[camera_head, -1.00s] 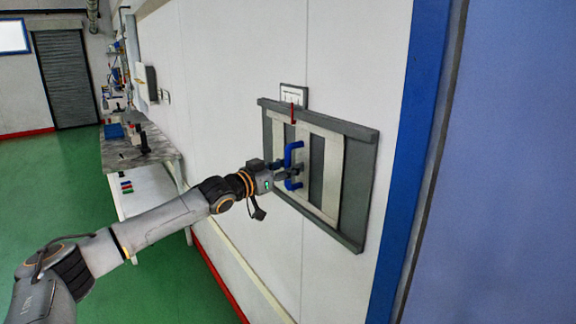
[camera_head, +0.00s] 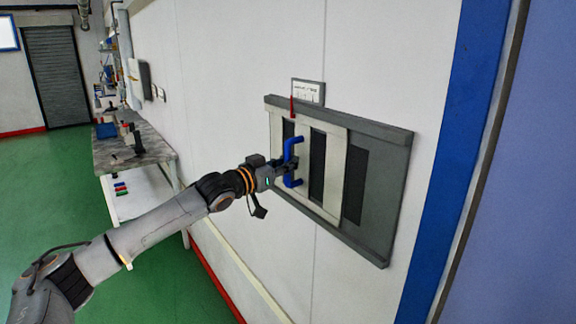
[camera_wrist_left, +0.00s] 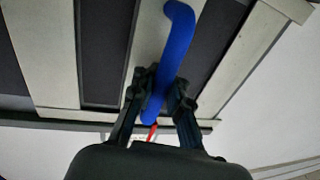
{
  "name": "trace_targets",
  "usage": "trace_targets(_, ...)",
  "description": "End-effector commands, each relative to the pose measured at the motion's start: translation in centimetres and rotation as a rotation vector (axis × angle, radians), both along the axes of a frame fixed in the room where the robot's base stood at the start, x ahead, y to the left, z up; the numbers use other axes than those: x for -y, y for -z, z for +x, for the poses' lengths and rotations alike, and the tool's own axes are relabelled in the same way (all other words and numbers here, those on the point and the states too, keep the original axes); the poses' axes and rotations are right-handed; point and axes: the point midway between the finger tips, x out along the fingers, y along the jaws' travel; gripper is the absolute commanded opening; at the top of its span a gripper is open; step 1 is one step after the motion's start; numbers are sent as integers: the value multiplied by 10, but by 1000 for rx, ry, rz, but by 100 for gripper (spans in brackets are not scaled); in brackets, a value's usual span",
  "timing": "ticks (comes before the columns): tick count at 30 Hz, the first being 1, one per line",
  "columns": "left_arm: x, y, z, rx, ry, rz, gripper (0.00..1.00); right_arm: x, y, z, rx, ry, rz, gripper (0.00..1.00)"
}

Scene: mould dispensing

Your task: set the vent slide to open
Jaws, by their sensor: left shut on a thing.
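The vent slide (camera_head: 335,150) is a cream panel with dark slots in a grey frame (camera_head: 398,170) on the white wall. It sits toward the left side of the frame, and a dark opening shows uncovered to its right. A blue bar handle (camera_head: 293,148) stands upright on the slide. My left gripper (camera_head: 287,165) is shut on the handle; its fingers (camera_wrist_left: 160,95) lie on either side of the bar in the left wrist view. A red pointer (camera_head: 291,106) stands at the left end of a small label plate (camera_head: 310,92), whose text is too small to read. My right gripper is not in view.
A blue post (camera_head: 455,140) stands right of the vent. A workbench (camera_head: 140,150) with several items is along the wall at left. The green floor (camera_head: 60,190) left of my arm is clear.

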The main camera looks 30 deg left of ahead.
Motion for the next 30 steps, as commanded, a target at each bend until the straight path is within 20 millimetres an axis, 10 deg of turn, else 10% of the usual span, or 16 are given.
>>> trace_targets(5, -12, 5, 1, -17, -25, 6, 0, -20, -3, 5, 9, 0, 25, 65)
trace_targets(10, -12, 5, 1, -16, -24, 6, 0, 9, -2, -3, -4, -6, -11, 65)
trace_targets(15, -11, 5, 1, -15, -22, 6, 39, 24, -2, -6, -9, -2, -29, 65)
trace_targets(30, -11, 7, -9, -17, -18, 3, 39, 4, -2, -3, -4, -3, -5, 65)
